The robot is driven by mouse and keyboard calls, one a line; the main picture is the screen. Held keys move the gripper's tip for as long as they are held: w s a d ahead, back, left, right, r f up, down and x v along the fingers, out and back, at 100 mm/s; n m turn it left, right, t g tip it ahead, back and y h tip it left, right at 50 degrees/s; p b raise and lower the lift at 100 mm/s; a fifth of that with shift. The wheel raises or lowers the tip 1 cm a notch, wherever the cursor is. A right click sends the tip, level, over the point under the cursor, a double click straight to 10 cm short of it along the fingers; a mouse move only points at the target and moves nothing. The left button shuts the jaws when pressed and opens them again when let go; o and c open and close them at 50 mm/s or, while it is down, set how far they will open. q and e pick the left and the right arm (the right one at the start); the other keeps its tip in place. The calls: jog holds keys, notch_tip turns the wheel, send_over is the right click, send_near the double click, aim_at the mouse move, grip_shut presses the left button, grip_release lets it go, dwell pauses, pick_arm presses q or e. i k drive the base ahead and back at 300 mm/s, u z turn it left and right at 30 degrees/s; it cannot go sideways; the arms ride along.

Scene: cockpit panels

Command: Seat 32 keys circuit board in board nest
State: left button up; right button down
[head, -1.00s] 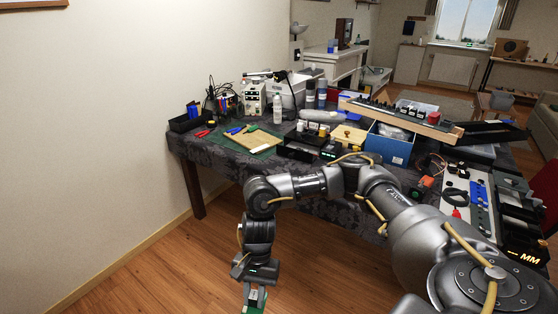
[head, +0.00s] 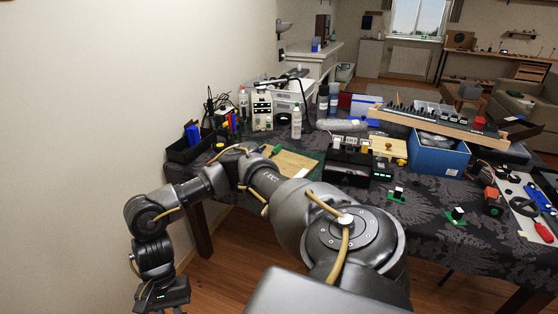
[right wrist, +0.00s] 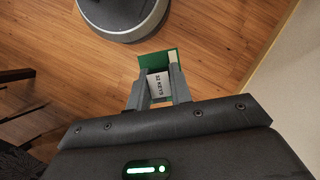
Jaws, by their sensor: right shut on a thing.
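The circuit board (right wrist: 158,62) is green with a white label reading "32 KEYS" in the right wrist view. My right gripper (right wrist: 157,88) is shut on it, with a finger on each side of the label. The board is held over the wooden floor, away from the table. My left gripper is not in view. I cannot tell which thing on the table is the board nest.
A dark patterned cloth covers the table (head: 345,205). On it stand a black unit (head: 349,165), a blue box (head: 440,157), a wooden board (head: 292,164) and small green-based pieces (head: 397,194). A pale wall (head: 90,120) is at left. Cloth right of my arm is partly clear.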

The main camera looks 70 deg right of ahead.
aim_at(343, 178)
jog(key=z, duration=0.2)
jog(key=i, duration=1.35)
jog(key=z, duration=1.7)
jog(key=i, duration=1)
jog(key=z, duration=1)
